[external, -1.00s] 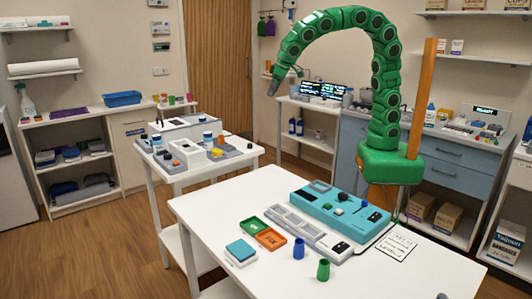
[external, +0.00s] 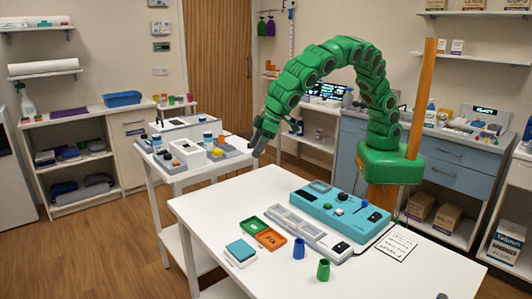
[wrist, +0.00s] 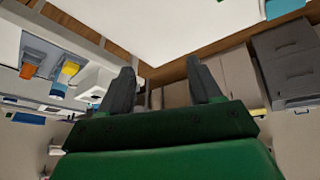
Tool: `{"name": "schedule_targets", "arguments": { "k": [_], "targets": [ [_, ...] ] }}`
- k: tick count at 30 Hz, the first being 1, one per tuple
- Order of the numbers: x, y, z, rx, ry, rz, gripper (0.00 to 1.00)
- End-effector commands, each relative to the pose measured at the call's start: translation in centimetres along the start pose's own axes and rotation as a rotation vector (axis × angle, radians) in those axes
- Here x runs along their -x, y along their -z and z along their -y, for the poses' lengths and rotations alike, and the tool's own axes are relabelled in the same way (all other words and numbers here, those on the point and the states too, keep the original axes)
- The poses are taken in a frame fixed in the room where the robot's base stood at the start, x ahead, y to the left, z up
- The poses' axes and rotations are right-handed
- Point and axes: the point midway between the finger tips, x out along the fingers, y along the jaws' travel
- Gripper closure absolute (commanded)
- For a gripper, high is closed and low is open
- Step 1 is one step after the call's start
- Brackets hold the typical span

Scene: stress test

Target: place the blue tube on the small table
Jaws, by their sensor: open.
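The blue tube (external: 299,248) stands upright on the large white table (external: 215,210), near its front edge and beside a green tube (external: 323,270). The small white table (external: 222,171) stands behind and to the left, with equipment on its top. My gripper (external: 256,150) hangs in the air near the small table's right end, well away from the blue tube. In the wrist view my gripper (wrist: 160,74) shows two dark fingers apart with nothing between them. I do not see the blue tube in the wrist view.
On the large table are a teal device (external: 340,205), a grey tray strip (external: 300,230), green and orange trays (external: 270,239) and a teal-topped block (external: 240,251). White boxes and small bottles crowd much of the small table. The large table's left part is clear.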

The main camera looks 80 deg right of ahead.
Motion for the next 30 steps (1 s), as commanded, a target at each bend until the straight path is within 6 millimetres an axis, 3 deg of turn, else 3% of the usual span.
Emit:
{"name": "schedule_targets", "arguments": {
  "k": [1,8,12,18,23,30],
  "targets": [
    [-0.8,-0.7,2.5,0.025,0.015,0.002,0.36],
    [-3.0,-4.2,12.9,0.117,0.093,0.000,0.36],
    [-4.0,-7.4,19.2,0.175,0.144,0.006,0.36],
    [-4.9,-11.7,26.1,0.234,0.207,0.017,0.36],
    [-4.8,-13.5,28.9,0.257,0.236,0.019,0.36],
    [-5.8,-14.0,29.6,0.262,0.241,0.022,0.36]
  ]
}}
